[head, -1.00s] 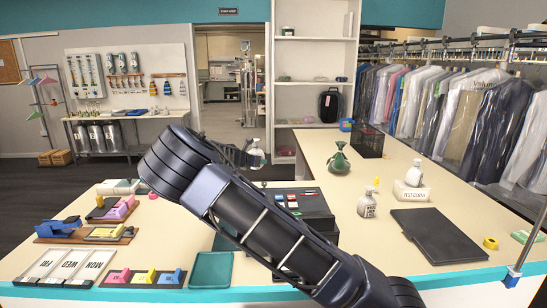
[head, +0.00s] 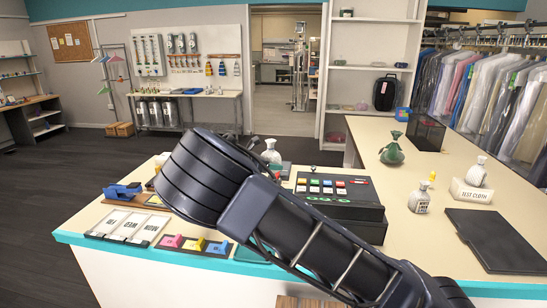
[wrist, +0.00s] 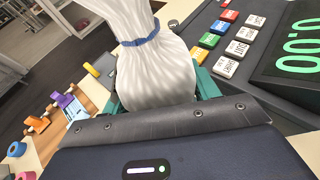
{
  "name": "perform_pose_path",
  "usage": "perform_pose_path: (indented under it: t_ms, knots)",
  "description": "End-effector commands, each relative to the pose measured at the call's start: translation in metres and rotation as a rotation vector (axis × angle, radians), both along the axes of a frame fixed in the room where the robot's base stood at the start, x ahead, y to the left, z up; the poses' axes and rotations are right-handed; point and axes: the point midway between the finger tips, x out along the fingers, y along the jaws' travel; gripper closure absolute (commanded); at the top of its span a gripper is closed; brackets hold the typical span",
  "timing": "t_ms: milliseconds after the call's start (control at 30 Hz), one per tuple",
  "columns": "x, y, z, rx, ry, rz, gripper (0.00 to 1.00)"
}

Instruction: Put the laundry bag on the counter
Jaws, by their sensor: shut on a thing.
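A white laundry bag (wrist: 155,72) with a blue tie around its neck fills the top middle of the wrist view. My gripper (wrist: 157,92) is shut on it, with teal fingers at both sides of its lower part. The bag appears upright, over or near the counter (head: 360,125) beside the cash register. I cannot tell whether it touches the surface. A green tied bag (head: 391,150) stands on the right part of the counter.
The cash register (head: 335,206) is close to the bag's right. Blocks and trays (head: 128,227) crowd the left end. Clear counter lies around the green bag.

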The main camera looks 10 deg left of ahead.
Motion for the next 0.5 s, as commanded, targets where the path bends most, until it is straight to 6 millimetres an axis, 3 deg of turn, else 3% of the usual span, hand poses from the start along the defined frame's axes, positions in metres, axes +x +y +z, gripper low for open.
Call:
perform_pose_path:
  t_ms: [300,500]
  knots:
    - [0.001,0.000,-0.055,-0.004,-0.001,0.000,0.73]
    - [0.001,0.000,-0.075,-0.002,-0.001,0.000,0.73]
